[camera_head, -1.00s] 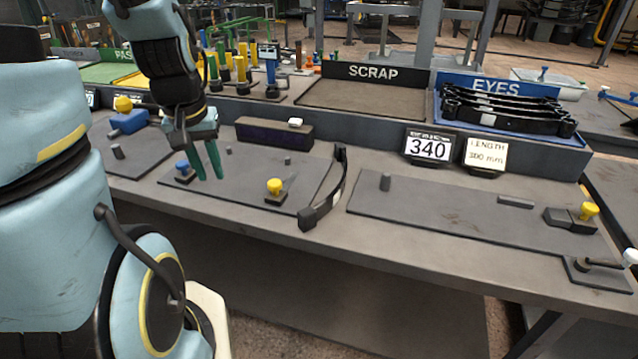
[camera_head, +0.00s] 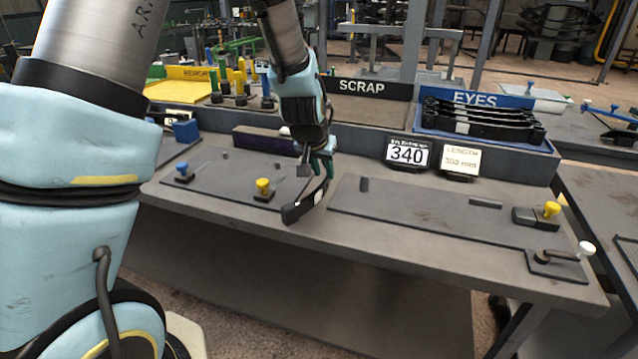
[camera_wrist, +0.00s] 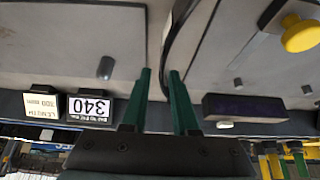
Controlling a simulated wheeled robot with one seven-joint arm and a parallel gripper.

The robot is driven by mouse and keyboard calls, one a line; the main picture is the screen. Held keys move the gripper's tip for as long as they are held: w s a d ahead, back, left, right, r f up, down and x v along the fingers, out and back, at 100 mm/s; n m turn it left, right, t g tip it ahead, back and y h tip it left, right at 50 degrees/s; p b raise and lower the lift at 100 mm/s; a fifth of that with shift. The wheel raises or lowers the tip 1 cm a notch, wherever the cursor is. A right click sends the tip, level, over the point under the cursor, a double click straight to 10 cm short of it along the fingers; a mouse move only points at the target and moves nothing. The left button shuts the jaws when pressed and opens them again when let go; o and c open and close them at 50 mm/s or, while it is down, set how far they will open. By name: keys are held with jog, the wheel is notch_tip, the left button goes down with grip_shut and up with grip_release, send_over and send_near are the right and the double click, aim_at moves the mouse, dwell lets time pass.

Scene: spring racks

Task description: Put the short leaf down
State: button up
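In the wrist view the dark leaf (camera_wrist: 179,42) runs down to the gap between the two green fingertips (camera_wrist: 160,73). The fingers are apart, and I cannot tell whether they touch the leaf.
The left plate (camera_head: 215,178) carries blue and yellow knobs; the right plate (camera_head: 420,214) carries a post and a yellow knob (camera_head: 551,209). Displays reading 340 (camera_head: 407,153) and 300 mm (camera_head: 459,160) stand behind. The SCRAP tray (camera_head: 375,113) looks empty; the EYES tray (camera_head: 480,148) holds several leaves.

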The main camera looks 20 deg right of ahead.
aim_at(325, 178)
jog(key=shift+p+x, duration=1.15)
jog(key=shift+x, duration=2)
jog(key=shift+w+a, duration=0.1)
jog(key=shift+w, duration=0.05)
grip_shut()
jog(key=shift+r, duration=0.2)
